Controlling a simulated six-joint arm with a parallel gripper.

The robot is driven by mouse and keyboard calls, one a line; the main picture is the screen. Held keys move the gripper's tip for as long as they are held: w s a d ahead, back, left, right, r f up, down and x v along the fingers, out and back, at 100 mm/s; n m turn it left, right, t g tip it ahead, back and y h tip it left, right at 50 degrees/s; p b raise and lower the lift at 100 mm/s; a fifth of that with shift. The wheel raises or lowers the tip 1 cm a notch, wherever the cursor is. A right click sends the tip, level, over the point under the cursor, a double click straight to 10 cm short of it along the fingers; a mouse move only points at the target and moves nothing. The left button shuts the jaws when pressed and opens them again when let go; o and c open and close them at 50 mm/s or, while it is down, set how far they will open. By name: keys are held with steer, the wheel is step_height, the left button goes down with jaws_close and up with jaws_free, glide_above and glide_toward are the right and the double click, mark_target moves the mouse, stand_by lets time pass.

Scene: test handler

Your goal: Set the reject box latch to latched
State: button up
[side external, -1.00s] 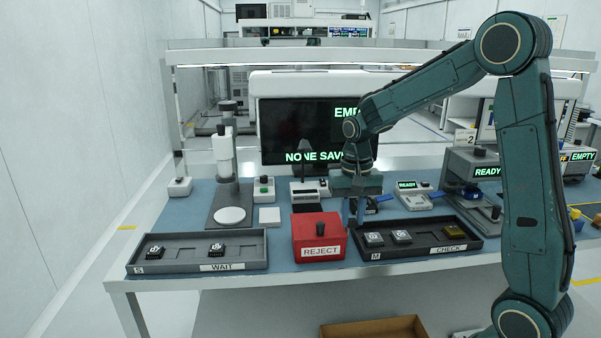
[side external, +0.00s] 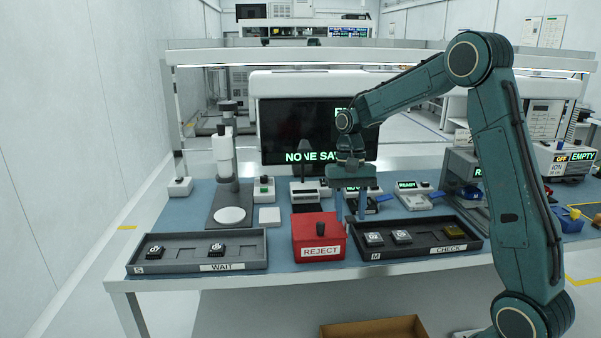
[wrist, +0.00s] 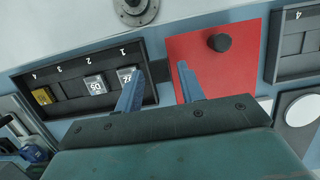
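The reject box (side external: 335,253) is a red box with a white REJECT label, at the front middle of the bench. A black knob (side external: 320,228) stands on its top; the box (wrist: 238,75) and knob (wrist: 219,42) also show in the wrist view. A small dark block (wrist: 158,70) shows beside the box's edge, between my fingers in the picture; I cannot tell whether it is the latch or how it is set. My gripper (side external: 350,212) is open and empty, pointing down above the box's right rear side. Its fingers (wrist: 158,74) are apart in the wrist view.
The CHECK tray (side external: 420,250), holding several chips, lies right of the box. The WAIT tray (side external: 185,262), holding chips, lies to its left. A microscope-like stand (side external: 224,165) and small devices are behind. A monitor (side external: 275,125) stands at the back.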

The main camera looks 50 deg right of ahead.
steer(key=shift+r, duration=0.1)
stand_by(0.3)
steer(key=shift+v, duration=3.6)
steer(key=s+a+r+n+t+h, duration=0.1)
steer(key=s+a+r+n+t, duration=0.25)
steer(key=s+a+r, duration=0.4)
steer(key=shift+s+a+f+n+t+h, duration=0.15)
steer(key=shift+s+a+f+n+t, duration=0.75)
steer(key=shift+s, duration=1.4)
steer(key=shift+s+a+f+n+t+h, duration=0.2)
steer(key=shift+s+a+f+n+t, duration=0.3)
steer(key=shift+s+a+n, duration=1.25)
steer(key=shift+s+a+f+n+t+h, duration=0.15)
steer(key=shift+s+a+f+t, duration=0.55)
steer(key=shift+s, duration=2.1)
